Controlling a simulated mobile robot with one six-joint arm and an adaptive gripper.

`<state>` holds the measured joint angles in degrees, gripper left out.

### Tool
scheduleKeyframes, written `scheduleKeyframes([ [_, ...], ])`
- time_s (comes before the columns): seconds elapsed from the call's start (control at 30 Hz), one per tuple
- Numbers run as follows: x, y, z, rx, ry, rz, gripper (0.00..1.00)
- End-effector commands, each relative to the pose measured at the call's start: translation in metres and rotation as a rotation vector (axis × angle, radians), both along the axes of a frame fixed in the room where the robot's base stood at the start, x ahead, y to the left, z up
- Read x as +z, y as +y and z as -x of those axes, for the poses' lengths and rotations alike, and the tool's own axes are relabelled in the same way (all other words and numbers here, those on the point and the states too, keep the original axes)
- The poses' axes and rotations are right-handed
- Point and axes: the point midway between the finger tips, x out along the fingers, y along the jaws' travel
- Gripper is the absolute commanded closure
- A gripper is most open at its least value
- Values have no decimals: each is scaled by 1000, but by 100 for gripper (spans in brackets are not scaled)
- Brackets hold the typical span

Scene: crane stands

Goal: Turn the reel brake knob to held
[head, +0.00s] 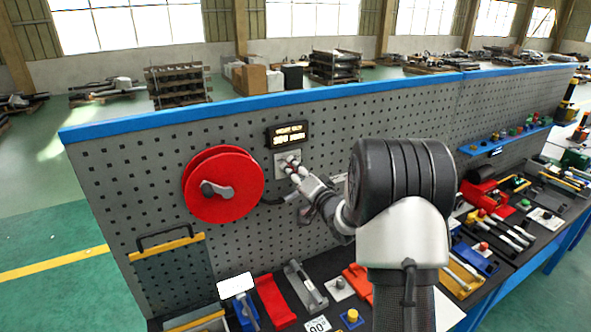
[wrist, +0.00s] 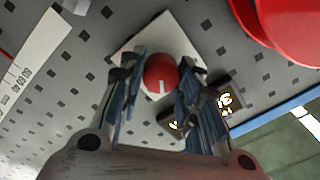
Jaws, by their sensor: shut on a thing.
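The reel brake knob (wrist: 161,72) is a round red knob with a white pointer line, on a light square plate (wrist: 137,42) fixed to the grey pegboard. In the wrist view the white line points toward the bottom of the picture. My gripper (wrist: 160,76) has one finger on each side of the knob and is shut on it. In the head view my gripper (head: 293,170) reaches the plate from the right and largely hides the knob. The red reel (head: 222,185) hangs to the left of the plate, and its edge shows in the wrist view (wrist: 290,28).
A dark sign with lit text (head: 287,134) sits just above the plate; its text is too small to read surely. The bench below holds a red channel (head: 272,302), a grey channel (head: 305,287) and several other tools. A blue rail (head: 330,93) tops the pegboard.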

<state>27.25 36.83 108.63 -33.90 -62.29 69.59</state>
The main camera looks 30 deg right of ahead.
Motion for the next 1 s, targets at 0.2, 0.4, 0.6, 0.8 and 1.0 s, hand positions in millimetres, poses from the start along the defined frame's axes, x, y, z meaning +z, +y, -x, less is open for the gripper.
scheduleKeyframes([
  [0.2, 1, 0, 0, 0, 3, -127, 93],
  [0.4, 0, 0, 0, 0, 5, -195, 93],
  [0.6, 0, 0, 0, 0, 6, -221, 93],
  [0.8, 0, 0, 0, 0, 6, -224, 93],
  [1.0, 0, 0, 0, 1, 6, -224, 68],
])
